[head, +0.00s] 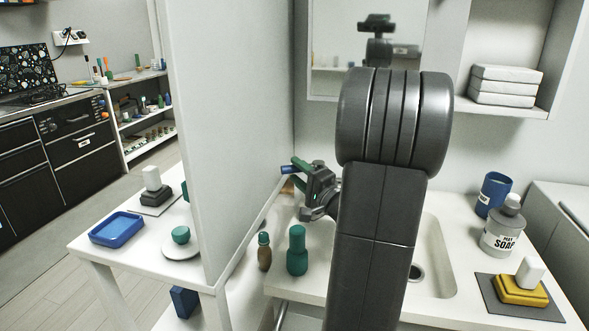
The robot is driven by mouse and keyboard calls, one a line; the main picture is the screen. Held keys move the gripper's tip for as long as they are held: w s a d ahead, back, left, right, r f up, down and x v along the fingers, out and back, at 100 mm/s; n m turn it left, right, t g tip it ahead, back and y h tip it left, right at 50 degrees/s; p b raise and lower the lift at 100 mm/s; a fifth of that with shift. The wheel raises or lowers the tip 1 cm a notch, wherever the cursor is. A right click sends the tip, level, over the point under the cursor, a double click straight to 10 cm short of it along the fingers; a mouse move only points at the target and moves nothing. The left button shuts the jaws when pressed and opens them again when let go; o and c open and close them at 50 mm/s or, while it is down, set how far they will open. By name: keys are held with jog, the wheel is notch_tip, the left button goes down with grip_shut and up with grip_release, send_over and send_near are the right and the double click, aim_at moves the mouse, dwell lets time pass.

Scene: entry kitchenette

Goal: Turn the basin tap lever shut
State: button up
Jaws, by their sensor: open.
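The white basin (437,250) is set in the counter, with its drain (417,272) showing just right of my arm. My arm covers the middle of the basin and its back edge. I cannot make out the basin tap or its lever, which may be hidden behind my arm. My gripper (299,172) is open, left of the arm and close to the white partition, above the back left of the counter.
The white partition (235,130) closes off the left. A soap bottle (503,232), blue cup (493,193) and yellow dish (521,291) stand right of the basin.

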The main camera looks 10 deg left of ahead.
jog(key=shift+x, duration=1)
jog(key=shift+w, duration=0.1)
grip_shut()
